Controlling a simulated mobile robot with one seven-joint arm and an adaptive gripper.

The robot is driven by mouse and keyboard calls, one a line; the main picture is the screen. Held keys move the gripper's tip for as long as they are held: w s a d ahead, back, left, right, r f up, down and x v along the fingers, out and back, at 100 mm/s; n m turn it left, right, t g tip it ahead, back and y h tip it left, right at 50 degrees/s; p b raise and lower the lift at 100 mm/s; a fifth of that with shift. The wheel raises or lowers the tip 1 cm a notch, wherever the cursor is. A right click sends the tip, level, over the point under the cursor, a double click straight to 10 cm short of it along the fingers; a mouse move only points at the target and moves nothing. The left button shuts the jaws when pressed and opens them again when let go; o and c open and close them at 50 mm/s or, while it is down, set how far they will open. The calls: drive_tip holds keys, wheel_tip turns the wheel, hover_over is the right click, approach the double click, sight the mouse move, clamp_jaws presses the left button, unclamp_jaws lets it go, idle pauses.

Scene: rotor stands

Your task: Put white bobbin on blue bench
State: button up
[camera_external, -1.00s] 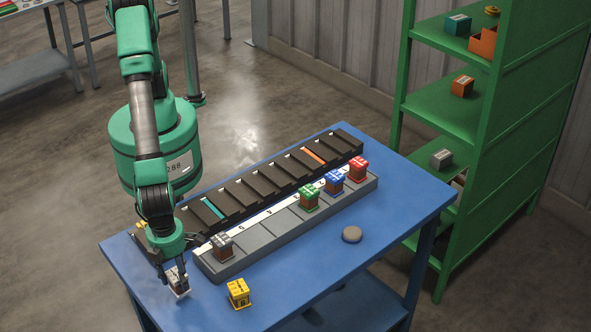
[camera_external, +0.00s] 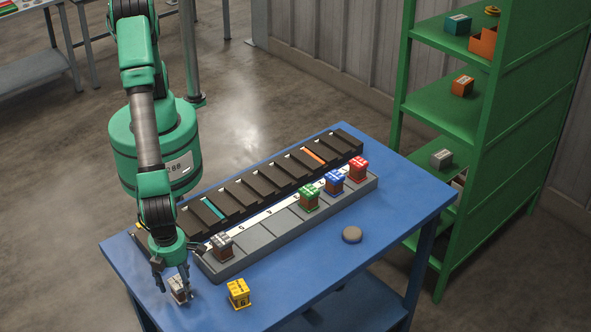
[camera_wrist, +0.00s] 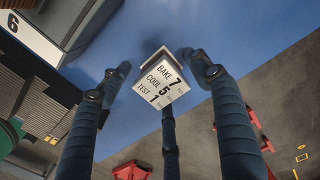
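The white bobbin (camera_external: 179,289) stands on the blue bench (camera_external: 300,285) near its left front corner. In the wrist view its white label (camera_wrist: 161,80) reads BAKE 7, COOL 5, TEST 1. My gripper (camera_external: 174,279) is directly over and around it, with its fingers spread. The wrist view shows the fingers of my gripper (camera_wrist: 157,85) on several sides of the bobbin, with gaps to the left and right fingers. Whether the lower finger touches it is hard to tell.
A grey rack (camera_external: 290,229) holds a grey-topped (camera_external: 221,245), a green (camera_external: 309,197), a blue (camera_external: 334,181) and a red bobbin (camera_external: 358,169). A yellow bobbin (camera_external: 238,293) stands close right of my gripper. A round grey disc (camera_external: 352,235) lies on the bench; the front right is clear.

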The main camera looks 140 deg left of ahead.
sight(177, 281)
drive_tip(key=shift+r, duration=0.15)
wheel_tip(177, 281, up, 12)
drive_tip(key=shift+p, duration=0.3)
idle(0.4)
drive_tip(key=shift+d, duration=0.1)
idle(0.4)
